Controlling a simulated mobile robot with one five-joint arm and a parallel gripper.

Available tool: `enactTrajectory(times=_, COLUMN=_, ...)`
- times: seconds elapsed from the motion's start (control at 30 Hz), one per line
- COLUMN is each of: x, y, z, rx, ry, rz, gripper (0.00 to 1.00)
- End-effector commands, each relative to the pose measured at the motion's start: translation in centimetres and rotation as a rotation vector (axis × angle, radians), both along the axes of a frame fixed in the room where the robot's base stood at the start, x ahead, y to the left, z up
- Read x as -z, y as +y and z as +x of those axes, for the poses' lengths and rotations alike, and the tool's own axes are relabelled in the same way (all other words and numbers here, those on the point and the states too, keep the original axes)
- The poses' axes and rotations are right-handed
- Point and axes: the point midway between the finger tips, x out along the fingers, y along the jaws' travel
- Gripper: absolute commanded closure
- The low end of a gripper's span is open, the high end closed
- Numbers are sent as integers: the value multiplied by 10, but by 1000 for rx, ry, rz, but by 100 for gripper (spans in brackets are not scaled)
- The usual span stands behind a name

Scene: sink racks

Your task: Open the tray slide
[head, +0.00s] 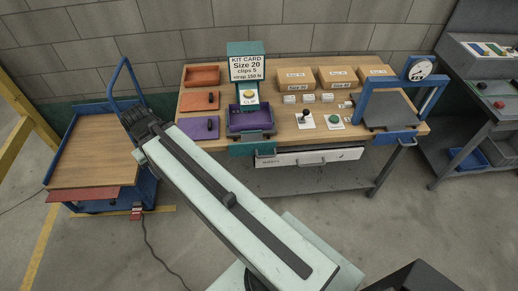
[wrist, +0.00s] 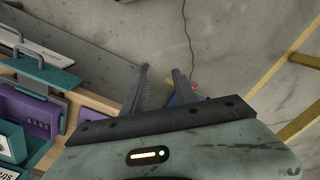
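A purple tray (head: 249,119) sits under a teal dispenser tower (head: 246,48) at the front of the workbench, with a teal bracket (head: 253,148) below it at the bench edge. I cannot tell for certain which part is the tray slide. The wrist view shows the purple tray (wrist: 32,112) at the left and a teal part with a grey handle (wrist: 38,60) beside it. My gripper (head: 130,113) is left of the bench, near the cart, apart from the tray. In the wrist view my gripper (wrist: 162,76) has its fingers spread with nothing held.
A blue cart (head: 95,150) with a wooden deck stands left. The bench (head: 200,75) carries coloured bins, cartons (head: 297,76), a joystick (head: 305,115) and a blue press frame (head: 425,100). A white drawer (head: 320,157) hangs below. Open floor lies in front.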

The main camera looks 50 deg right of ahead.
Motion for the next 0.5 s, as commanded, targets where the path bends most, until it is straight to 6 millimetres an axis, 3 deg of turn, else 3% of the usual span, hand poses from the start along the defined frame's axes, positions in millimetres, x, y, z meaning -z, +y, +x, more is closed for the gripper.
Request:
enactTrajectory(times=0.17, x=1, y=-1, z=0, rx=4, ry=0, rz=1, gripper=66)
enactTrajectory(times=0.27, x=9, y=-17, z=1, rx=81, ry=-1, rz=16, gripper=66)
enactTrajectory(times=0.37, x=30, y=-74, z=1, rx=315, ry=-5, rz=58, gripper=66)
enactTrajectory(times=0.5, x=68, y=-177, z=-14, rx=831, ry=-10, rz=162, gripper=66)
